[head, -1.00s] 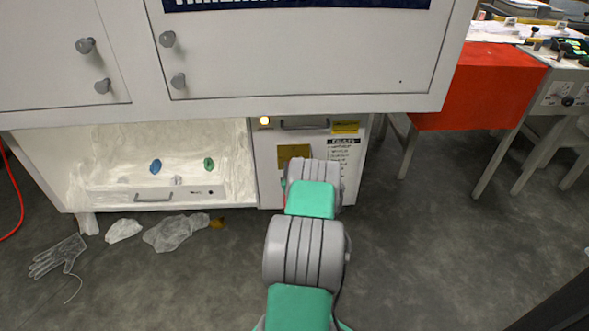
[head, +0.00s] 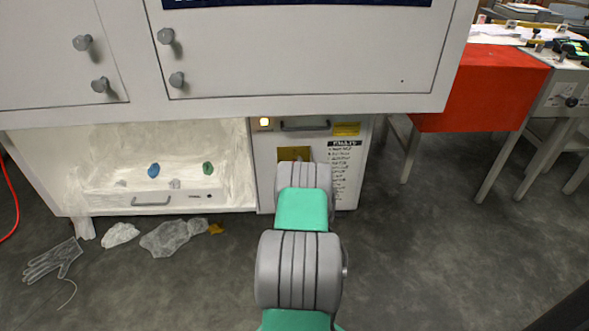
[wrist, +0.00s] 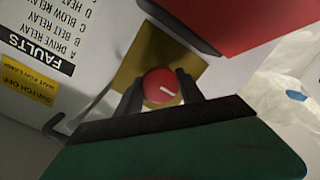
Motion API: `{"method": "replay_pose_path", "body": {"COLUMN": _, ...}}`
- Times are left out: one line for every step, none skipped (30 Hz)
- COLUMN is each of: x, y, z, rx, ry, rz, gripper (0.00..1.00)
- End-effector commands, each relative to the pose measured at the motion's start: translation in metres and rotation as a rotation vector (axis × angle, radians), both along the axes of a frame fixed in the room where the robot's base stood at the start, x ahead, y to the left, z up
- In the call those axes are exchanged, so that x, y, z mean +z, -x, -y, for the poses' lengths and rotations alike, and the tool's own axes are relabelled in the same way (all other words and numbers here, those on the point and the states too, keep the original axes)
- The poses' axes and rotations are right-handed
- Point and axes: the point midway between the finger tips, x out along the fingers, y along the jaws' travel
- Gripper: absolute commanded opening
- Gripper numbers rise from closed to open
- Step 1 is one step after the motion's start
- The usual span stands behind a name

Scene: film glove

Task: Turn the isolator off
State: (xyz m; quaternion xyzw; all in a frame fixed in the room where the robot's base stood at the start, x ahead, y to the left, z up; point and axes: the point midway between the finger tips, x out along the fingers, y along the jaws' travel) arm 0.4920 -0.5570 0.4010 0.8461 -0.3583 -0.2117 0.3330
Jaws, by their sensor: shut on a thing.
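The isolator is a round red knob (wrist: 159,86) with a short white mark, on a yellow square plate (wrist: 146,57) in the wrist view. In the head view the yellow plate (head: 290,155) shows on the white panel (head: 265,180) under the cabinet. My arm hides the knob and my gripper there.
A lamp (head: 265,122) glows beside a dark handle (head: 305,124) at the panel's top. A faults list (head: 343,170) is at the right. A red surface (wrist: 215,20) is close above the knob in the wrist view. Film scraps (head: 172,238) and a glove (head: 52,260) lie on the floor.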

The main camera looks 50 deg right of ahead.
Motion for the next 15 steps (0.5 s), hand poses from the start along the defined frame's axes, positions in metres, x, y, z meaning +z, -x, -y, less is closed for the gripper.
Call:
{"method": "replay_pose_path", "body": {"x": 0.0003, "y": -0.0008, "z": -0.0001, "rx": 0.002, "ry": 0.002, "rz": -0.002, "gripper": 0.04}}
{"method": "replay_pose_path", "body": {"x": 0.0003, "y": -0.0007, "z": -0.0002, "rx": 0.002, "ry": 0.002, "rz": -0.002, "gripper": 0.04}}
{"method": "replay_pose_path", "body": {"x": 0.0004, "y": -0.0008, "z": -0.0002, "rx": 0.002, "ry": 0.002, "rz": -0.002, "gripper": 0.04}}
{"method": "replay_pose_path", "body": {"x": 0.0004, "y": -0.0008, "z": -0.0002, "rx": 0.002, "ry": 0.001, "rz": -0.001, "gripper": 0.04}}
{"method": "replay_pose_path", "body": {"x": 0.0004, "y": -0.0008, "z": -0.0002, "rx": 0.002, "ry": 0.001, "rz": -0.001, "gripper": 0.04}}
{"method": "replay_pose_path", "body": {"x": 0.0003, "y": -0.0008, "z": -0.0003, "rx": 0.002, "ry": 0.001, "rz": -0.001, "gripper": 0.04}}
{"method": "replay_pose_path", "body": {"x": 0.0004, "y": -0.0008, "z": -0.0002, "rx": 0.002, "ry": 0.001, "rz": -0.001, "gripper": 0.04}}
{"method": "replay_pose_path", "body": {"x": 0.0003, "y": -0.0008, "z": -0.0003, "rx": 0.002, "ry": 0.001, "rz": -0.001, "gripper": 0.04}}
{"method": "replay_pose_path", "body": {"x": 0.0002, "y": -0.0008, "z": -0.0002, "rx": 0.002, "ry": 0.001, "rz": -0.001, "gripper": 0.45}}
{"method": "replay_pose_path", "body": {"x": 0.0002, "y": -0.0008, "z": -0.0002, "rx": 0.002, "ry": 0.001, "rz": -0.001, "gripper": 0.48}}
{"method": "replay_pose_path", "body": {"x": 0.0003, "y": -0.0008, "z": -0.0003, "rx": 0.002, "ry": 0.001, "rz": -0.001, "gripper": 0.5}}
{"method": "replay_pose_path", "body": {"x": 0.0002, "y": -0.0007, "z": -0.0003, "rx": 0.002, "ry": 0.001, "rz": -0.001, "gripper": 0.54}}
{"method": "replay_pose_path", "body": {"x": 0.0002, "y": -0.0006, "z": -0.0003, "rx": 0.002, "ry": 0.001, "rz": -0.001, "gripper": 0.56}}
{"method": "replay_pose_path", "body": {"x": 0.0001, "y": -0.0006, "z": -0.0002, "rx": 0.002, "ry": 0.001, "rz": -0.001, "gripper": 0.59}}
{"method": "replay_pose_path", "body": {"x": 0.0001, "y": -0.0005, "z": -0.0003, "rx": 0.002, "ry": 0.001, "rz": -0.001, "gripper": 0.62}}
